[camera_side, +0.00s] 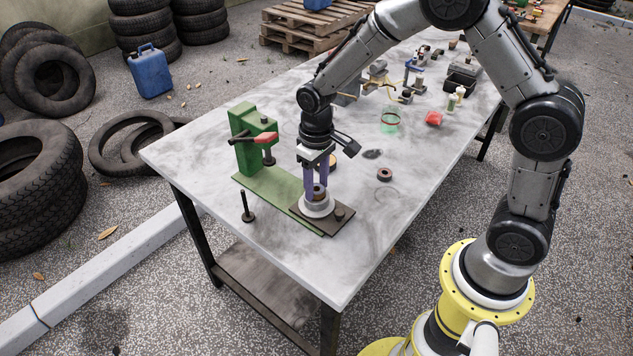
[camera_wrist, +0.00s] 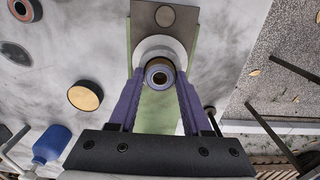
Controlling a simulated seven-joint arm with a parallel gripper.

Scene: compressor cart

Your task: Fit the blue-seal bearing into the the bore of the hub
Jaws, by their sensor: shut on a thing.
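My gripper (camera_side: 317,188), with two purple fingers, points down over the hub and is shut on the blue-seal bearing (camera_side: 319,189). In the wrist view the bearing (camera_wrist: 158,75) shows a bluish ring around a dark centre, between the fingertips (camera_wrist: 159,82). The pale, round hub (camera_side: 318,208) stands on a dark square plate (camera_side: 339,222). In the wrist view the white hub rim (camera_wrist: 158,45) shows behind the bearing. The bearing is at the top of the hub. The bore is hidden, and I cannot tell whether the bearing has entered it.
A green press (camera_side: 246,140) with a red handle stands left of my gripper on a green base. A dark post (camera_side: 247,209) stands near the table's left edge. Another bearing (camera_side: 384,174) lies to the right. A tan-topped disc (camera_wrist: 85,96) lies close by. The table's front corner is clear.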

